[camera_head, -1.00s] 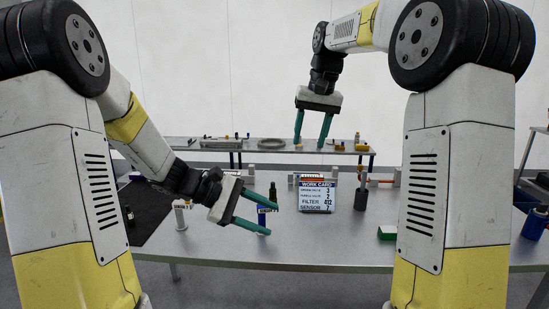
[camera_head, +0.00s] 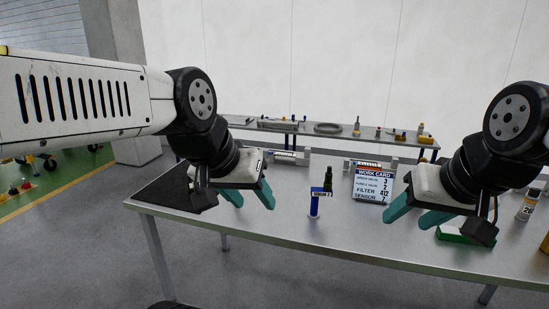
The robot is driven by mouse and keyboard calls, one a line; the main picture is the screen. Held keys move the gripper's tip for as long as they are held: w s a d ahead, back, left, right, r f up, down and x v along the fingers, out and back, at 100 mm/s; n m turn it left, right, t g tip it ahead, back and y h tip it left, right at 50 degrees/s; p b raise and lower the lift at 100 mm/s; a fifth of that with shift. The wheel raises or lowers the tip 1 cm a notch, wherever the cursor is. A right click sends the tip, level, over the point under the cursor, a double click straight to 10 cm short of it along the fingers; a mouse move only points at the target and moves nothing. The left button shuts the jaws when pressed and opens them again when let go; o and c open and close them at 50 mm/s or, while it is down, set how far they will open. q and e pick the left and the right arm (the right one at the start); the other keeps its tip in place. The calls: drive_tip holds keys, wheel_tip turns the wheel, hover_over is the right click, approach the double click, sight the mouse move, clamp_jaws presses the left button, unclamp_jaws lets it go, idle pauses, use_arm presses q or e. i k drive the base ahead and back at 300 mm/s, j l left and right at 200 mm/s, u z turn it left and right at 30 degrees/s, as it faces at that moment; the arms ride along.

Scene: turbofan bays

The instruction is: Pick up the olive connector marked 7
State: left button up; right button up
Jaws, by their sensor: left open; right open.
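A small dark olive-green upright piece (camera_head: 328,178) stands on the near table, right behind a blue post (camera_head: 315,206). A dark label (camera_head: 322,192) with small white lettering crosses the post's top, too small to read surely. The piece may be the olive connector; I cannot make out a 7 on it. My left gripper (camera_head: 253,195) is open and empty, left of the post and apart from it, with teal fingers pointing down. My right gripper (camera_head: 407,219) is open and empty, to the right of the post and in front of the work card.
A work card (camera_head: 373,184) stands on the table (camera_head: 290,222), listing filter 412 and sensor 7. A black mat (camera_head: 170,192) lies at the left. A green block (camera_head: 462,236) and a bottle (camera_head: 527,206) are at the right. A rear table (camera_head: 262,133) holds several small parts.

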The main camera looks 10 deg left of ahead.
sight(190, 183)
drive_tip(key=u, duration=1.2)
drive_tip(key=i+j, duration=0.1)
drive_tip(key=i, duration=0.35)
drive_tip(key=i+j+z, duration=0.1)
drive_tip(key=i, duration=0.35)
drive_tip(key=i+j, duration=0.1)
drive_tip(key=i, duration=0.35)
drive_tip(key=z, duration=0.05)
